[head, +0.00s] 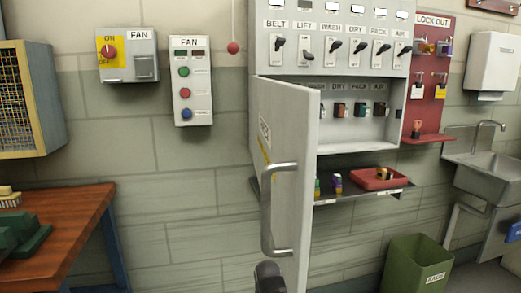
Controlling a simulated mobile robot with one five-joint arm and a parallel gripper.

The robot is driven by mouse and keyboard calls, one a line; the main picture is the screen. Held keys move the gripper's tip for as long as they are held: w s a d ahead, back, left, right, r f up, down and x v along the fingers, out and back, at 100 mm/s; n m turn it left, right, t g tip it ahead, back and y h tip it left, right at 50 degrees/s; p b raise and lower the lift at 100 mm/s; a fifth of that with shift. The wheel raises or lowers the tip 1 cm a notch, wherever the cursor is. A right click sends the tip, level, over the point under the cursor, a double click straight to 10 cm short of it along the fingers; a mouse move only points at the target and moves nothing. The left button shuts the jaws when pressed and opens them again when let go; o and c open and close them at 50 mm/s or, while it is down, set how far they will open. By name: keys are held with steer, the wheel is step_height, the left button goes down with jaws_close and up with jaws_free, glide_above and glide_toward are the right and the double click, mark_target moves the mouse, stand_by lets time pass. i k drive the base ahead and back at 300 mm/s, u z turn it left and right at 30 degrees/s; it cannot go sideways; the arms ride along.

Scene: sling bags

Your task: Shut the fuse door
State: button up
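The fuse door (285,125) is a light grey panel on the left of the fuse compartment in the head view. It stands open, swung out toward me, with its free edge nearest me. A grey bar handle (267,210) is on its outer face, low down. The open compartment (365,132) shows a row of fuses under labels; its left part is hidden by the door. A dark rounded end, which looks like my gripper (268,277), shows at the bottom edge, just below the handle. Its fingers are not clear, and I cannot tell whether it touches the door.
A shelf (350,197) below the compartment holds small coloured pieces and a red tray (370,182). A green bin (410,262) stands at lower right, near a sink (490,170). A wooden bench (75,225) is at left. Wall is bare between bench and door.

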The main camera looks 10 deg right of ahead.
mark_target(285, 116)
steer(key=z, duration=1.15)
steer(key=k, duration=1.9)
steer(key=u, duration=1.9)
steer(key=i, duration=1)
steer(key=u, duration=0.35)
